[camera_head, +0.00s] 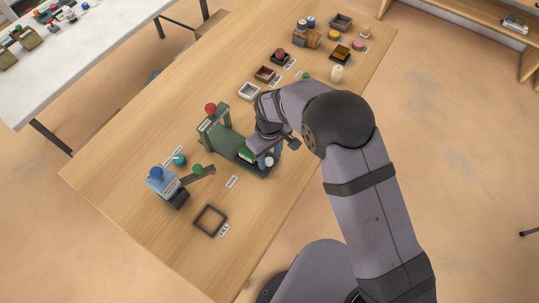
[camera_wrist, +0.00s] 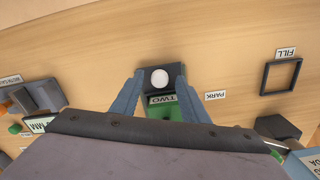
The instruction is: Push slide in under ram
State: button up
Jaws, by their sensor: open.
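A dark green press stand with a red knob (camera_head: 211,108) on top stands mid-table in the head view. Its base runs toward the lower right under my gripper. The slide's white round knob (camera_wrist: 159,78) sits on a dark block in the wrist view, beside a label reading TWO (camera_wrist: 163,99); the knob also shows in the head view (camera_head: 268,161). My gripper (camera_wrist: 160,84) is open, with one finger on each side of the knob and block. I cannot tell whether the fingers touch them. The ram is not clear, and my arm hides part of the slide.
A blue device with a lever (camera_head: 160,180) stands left of the press. An empty dark frame (camera_head: 210,220) labelled FILL lies at the front. A PARK label (camera_wrist: 215,96) lies near the slide. Trays, a candle (camera_head: 337,73) and small items fill the back right.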

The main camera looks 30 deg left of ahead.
jog(key=shift+f, duration=0.45)
grip_shut()
jog(key=shift+a+f+b, duration=0.15)
jog(key=shift+a+b, duration=0.2)
jog(key=shift+a, duration=0.2)
jog(key=a+b, duration=0.3)
jog(key=a, duration=0.4)
jog(key=shift+b, duration=0.4)
jog(key=shift+a, duration=0.55)
jog(key=shift+r, duration=0.2)
grip_release()
